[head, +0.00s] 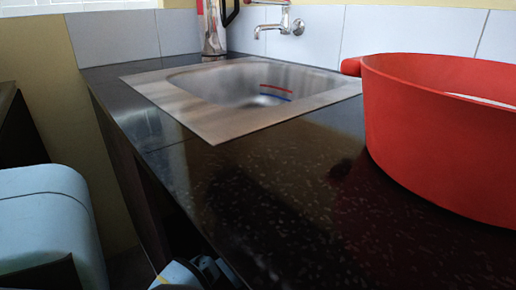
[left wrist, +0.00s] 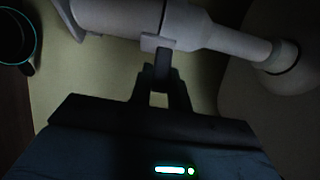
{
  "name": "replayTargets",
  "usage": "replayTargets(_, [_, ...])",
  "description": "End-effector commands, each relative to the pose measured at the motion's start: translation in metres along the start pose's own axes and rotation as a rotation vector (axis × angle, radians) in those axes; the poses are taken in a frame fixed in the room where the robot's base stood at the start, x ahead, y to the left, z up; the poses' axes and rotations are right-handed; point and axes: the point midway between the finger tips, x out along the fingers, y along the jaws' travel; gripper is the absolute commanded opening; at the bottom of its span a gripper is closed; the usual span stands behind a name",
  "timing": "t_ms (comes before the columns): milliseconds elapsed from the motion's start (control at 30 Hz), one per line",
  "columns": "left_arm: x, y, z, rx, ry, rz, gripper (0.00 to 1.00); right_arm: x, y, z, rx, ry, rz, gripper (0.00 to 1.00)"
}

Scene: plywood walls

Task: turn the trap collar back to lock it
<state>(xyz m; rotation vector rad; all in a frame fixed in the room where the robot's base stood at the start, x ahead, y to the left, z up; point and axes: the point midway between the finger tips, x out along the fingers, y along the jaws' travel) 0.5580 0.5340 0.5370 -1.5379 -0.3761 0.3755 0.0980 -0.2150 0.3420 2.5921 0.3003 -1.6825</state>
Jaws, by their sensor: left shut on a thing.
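In the left wrist view a pale grey trap pipe (left wrist: 115,15) crosses the top, with a thicker collar (left wrist: 185,25) in the middle that carries a small block-like lug (left wrist: 153,42). My left gripper (left wrist: 160,65) points up at this lug. Its dark fingers are close together and shut on the lug of the collar. The exact contact is dim and partly hidden by the fingers. The head view does not show the trap, and neither gripper's fingers show there. My right gripper is in neither view.
The dark counter (head: 250,215) holds a steel sink (head: 185,105), with a wall tap (head: 285,27) behind it. A red pot (head: 430,140) stands at right and a steel flask (head: 211,30) at the back. A dark round container (left wrist: 35,45) shows at the wrist view's upper left.

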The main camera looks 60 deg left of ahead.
Motion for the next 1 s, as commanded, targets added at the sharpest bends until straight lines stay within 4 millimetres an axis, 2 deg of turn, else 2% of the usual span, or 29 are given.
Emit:
replayTargets(33, [0.0,0.001,0.007,0.004,-0.018,0.005,0.0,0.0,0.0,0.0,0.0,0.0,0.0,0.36])
replayTargets(133, [0.0,0.001,0.007,0.005,-0.018,0.005,0.0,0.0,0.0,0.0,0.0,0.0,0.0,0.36])
replayTargets(167, [0.0,0.001,0.007,0.005,-0.018,0.005,0.19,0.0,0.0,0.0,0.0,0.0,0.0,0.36])
replayTargets(333, [0.0,0.001,0.006,0.003,-0.014,0.003,0.4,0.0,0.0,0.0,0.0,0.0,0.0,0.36])
replayTargets(667, [-0.003,0.0,0.003,0.001,-0.009,0.002,0.4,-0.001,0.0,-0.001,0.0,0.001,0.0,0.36])
replayTargets(767, [-0.013,0.0,0.003,0.001,-0.009,0.002,0.4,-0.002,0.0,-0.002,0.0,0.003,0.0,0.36])
replayTargets(1000, [-0.052,0.0,0.004,0.0,-0.011,0.003,0.4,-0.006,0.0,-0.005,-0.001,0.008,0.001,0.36])
